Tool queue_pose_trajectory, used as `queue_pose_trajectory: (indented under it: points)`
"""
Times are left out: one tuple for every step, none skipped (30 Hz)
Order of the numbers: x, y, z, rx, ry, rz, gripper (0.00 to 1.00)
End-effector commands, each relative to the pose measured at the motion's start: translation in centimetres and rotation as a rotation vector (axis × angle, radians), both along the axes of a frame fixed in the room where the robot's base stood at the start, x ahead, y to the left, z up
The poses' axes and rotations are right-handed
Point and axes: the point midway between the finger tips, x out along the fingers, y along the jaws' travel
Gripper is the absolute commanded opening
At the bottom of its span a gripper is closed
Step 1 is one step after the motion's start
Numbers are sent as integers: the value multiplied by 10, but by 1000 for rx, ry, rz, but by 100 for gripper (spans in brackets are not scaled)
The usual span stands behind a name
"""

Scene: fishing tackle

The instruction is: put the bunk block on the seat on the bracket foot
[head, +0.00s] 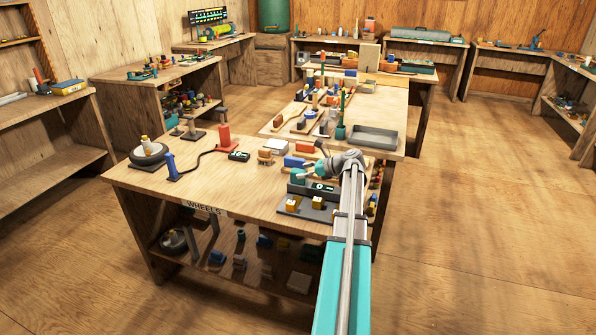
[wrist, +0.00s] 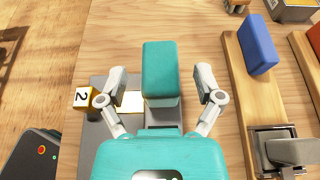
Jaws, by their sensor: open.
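A teal block (wrist: 160,72), which I take to be the bunk block, shows between my fingers in the wrist view. My gripper (wrist: 161,84) is open, with one finger on each side of the block and a gap on both sides. Behind and below the block is a grey plate (wrist: 103,140) with a pale, yellow-edged patch (wrist: 131,101), perhaps the seat on the bracket foot. The block hides part of this patch. I cannot tell whether the block rests on it. In the head view my gripper (head: 308,172) is over the bench's right end.
A yellow cube (wrist: 82,98) marked 2 is beside the patch. A blue block (wrist: 258,44) lies on a wooden strip to the right, with a grey piece in a metal bracket (wrist: 280,134) below. The WHEELS bench (head: 225,190) has clear wood at its front middle.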

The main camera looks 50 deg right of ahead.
Motion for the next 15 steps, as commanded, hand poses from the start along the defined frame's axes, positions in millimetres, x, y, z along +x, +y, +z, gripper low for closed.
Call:
queue_pose_trajectory:
  points:
    - [-8, -3, 6, 0, 0, -2, 85]
    - [-12, -5, 8, 1, 0, -1, 85]
    - [-18, -7, 11, 1, 0, -1, 85]
    - [-22, -9, 13, 0, 0, -2, 85]
    - [-27, -11, 15, 1, 0, -4, 85]
    - [-33, -14, 18, 1, 0, -3, 85]
    - [-37, -15, 20, 1, 1, -2, 85]
    - [-41, -17, 22, 1, 1, -2, 85]
    - [-46, -19, 24, 1, 0, -3, 85]
    - [-51, -21, 26, 0, 0, -2, 85]
    - [-54, -22, 27, 1, 0, -1, 85]
    - [-59, -24, 29, 1, 0, -1, 85]
    - [-62, -25, 30, 1, 0, -1, 85]
    - [-65, -27, 31, 1, 0, -1, 85]
    - [-69, -29, 33, 0, 0, -2, 85]
